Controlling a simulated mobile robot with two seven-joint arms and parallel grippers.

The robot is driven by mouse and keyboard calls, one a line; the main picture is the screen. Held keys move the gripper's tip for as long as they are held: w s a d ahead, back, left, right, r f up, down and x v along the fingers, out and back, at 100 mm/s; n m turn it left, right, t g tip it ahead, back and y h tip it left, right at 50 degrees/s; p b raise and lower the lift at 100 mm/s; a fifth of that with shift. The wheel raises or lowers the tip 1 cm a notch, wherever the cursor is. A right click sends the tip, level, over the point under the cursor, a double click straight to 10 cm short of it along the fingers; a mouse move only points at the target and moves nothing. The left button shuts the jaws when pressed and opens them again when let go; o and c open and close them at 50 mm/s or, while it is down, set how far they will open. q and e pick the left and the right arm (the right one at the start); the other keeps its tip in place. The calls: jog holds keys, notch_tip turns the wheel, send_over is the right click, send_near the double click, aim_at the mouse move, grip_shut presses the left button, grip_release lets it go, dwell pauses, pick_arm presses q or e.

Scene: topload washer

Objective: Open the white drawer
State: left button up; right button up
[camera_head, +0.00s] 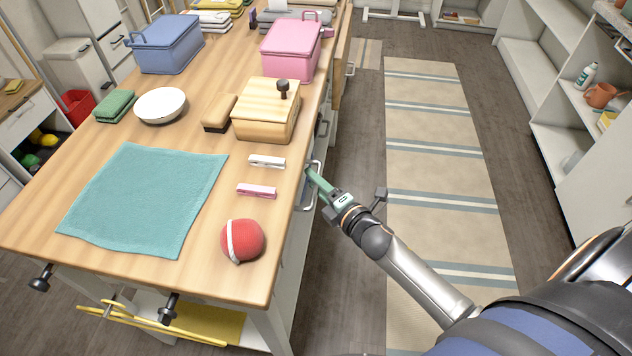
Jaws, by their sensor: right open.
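The white drawer (301,203) is in the side of the wooden table, below the tabletop's right edge, and I see it only at a steep angle. Its metal handle (313,187) sticks out to the right. My right gripper (314,177) is open, with its green fingers at the handle. I cannot tell whether the fingers touch the handle or have it between them. The tabletop hides most of the drawer front. My left gripper does not show.
The wooden table (190,260) holds a red ball (242,240), clothespins, a teal cloth (145,195), a wooden box (266,112) and a pink box (291,48). A striped rug (430,150) lies on the floor to the right. White shelves (570,110) stand beyond it.

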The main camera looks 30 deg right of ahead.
grip_shut()
dwell(1.4)
